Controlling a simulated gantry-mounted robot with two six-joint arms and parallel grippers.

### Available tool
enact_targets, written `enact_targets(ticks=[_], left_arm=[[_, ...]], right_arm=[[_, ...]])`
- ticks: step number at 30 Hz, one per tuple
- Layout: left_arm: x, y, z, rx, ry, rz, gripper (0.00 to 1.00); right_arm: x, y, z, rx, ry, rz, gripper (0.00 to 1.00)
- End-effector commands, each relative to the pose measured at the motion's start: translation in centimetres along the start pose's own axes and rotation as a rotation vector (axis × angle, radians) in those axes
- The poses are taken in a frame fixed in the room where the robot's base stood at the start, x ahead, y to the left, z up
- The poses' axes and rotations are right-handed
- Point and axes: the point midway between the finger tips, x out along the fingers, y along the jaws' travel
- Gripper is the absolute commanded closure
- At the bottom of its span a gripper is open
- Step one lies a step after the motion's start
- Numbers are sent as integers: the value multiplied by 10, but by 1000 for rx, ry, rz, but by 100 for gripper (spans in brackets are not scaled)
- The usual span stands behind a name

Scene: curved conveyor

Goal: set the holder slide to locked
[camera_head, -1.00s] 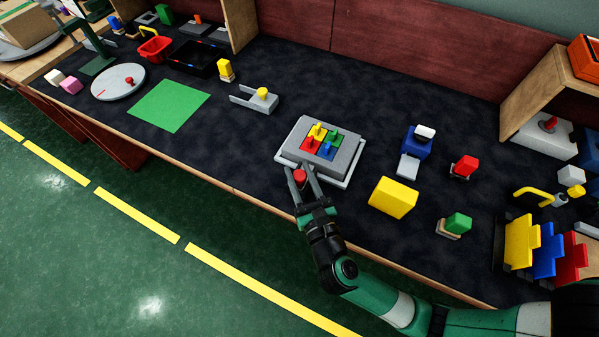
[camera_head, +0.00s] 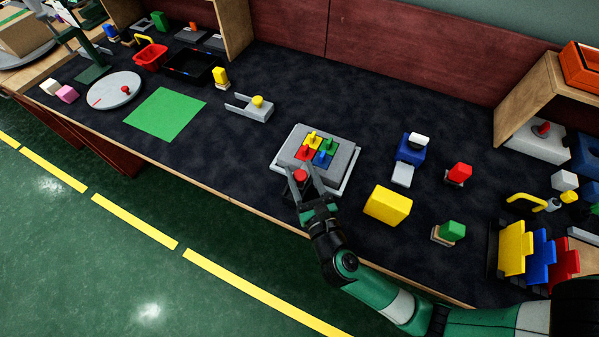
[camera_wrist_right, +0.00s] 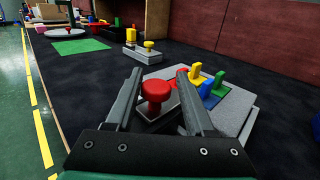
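A red round knob (camera_head: 300,175) stands on a small grey block at the near left edge of a grey holder (camera_head: 346,170). I take it for the slide's knob; no lock marking is readable. My right gripper (camera_head: 301,172) reaches over the knob, with a finger on each side. The right wrist view shows the red knob (camera_wrist_right: 157,92) between the spread fingers (camera_wrist_right: 160,74), with a gap beside it on both sides. The slide's lower part is partly hidden by the fingers. My left gripper is out of view.
The holder bears a tray of red, yellow, green and blue pegged pieces (camera_head: 313,141). A yellow block (camera_head: 387,205) stands close to the right of my right arm. A grey fixture with a yellow knob (camera_head: 257,101) and a green mat (camera_head: 165,113) lie left.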

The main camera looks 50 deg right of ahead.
Motion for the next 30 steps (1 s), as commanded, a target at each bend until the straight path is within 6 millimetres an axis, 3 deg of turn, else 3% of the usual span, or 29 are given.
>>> enact_targets(ticks=[3, 14, 24, 30], left_arm=[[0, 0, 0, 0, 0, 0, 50], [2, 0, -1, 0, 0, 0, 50], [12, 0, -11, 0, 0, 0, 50], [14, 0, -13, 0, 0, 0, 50]], right_arm=[[0, 0, 0, 0, -1, 1, 29], [-8, 3, 1, -1, -1, 8, 29], [-83, 3, 2, -3, 1, 13, 29], [-110, 2, 1, -1, 0, 8, 29]])
